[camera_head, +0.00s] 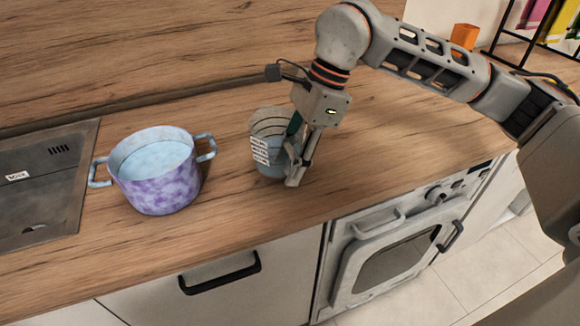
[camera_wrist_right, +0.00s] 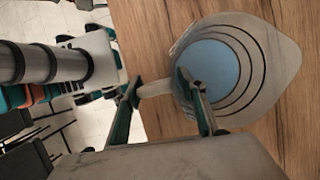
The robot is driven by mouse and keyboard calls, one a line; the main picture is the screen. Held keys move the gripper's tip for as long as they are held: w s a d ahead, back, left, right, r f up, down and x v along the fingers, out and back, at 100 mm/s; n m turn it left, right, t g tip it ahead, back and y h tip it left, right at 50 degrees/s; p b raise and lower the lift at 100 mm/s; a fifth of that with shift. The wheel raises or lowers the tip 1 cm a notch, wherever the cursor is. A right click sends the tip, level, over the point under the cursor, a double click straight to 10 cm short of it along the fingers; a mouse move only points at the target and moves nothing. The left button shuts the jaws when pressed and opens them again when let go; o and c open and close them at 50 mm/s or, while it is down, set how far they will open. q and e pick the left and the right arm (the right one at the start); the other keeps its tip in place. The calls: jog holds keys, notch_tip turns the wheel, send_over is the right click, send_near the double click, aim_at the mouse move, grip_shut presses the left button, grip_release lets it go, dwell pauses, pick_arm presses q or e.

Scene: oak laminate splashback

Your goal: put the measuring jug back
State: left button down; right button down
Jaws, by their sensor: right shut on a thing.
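The measuring jug (camera_head: 262,128) is clear, with dark ring lines, a white printed scale and blue in its lower part. It is upright at the worktop, right of the pot; I cannot tell whether its base touches the wood. My right gripper (camera_head: 297,168) is at the jug's right side and hides part of it. In the right wrist view the jug (camera_wrist_right: 262,75) is seen from above, with its spout to the right. There the right gripper (camera_wrist_right: 158,89) is shut on the jug's handle, one finger on each side. My left gripper is not in view.
A purple and blue two-handled pot (camera_head: 160,185) stands left of the jug. A dark sink or hob panel (camera_head: 45,190) lies at far left. The oak worktop (camera_head: 410,130) is clear to the right. An oven (camera_head: 395,255) is below the front edge. An orange object (camera_head: 464,37) is behind.

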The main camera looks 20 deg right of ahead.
jog(key=shift+f, duration=0.85)
jog(key=shift+f, duration=0.2)
jog(key=c, duration=1.2)
grip_release()
jog(key=shift+c, duration=0.2)
jog(key=shift+r, duration=0.2)
jog(key=v, duration=1.2)
jog(key=shift+p, duration=0.4)
jog(key=shift+f, duration=0.1)
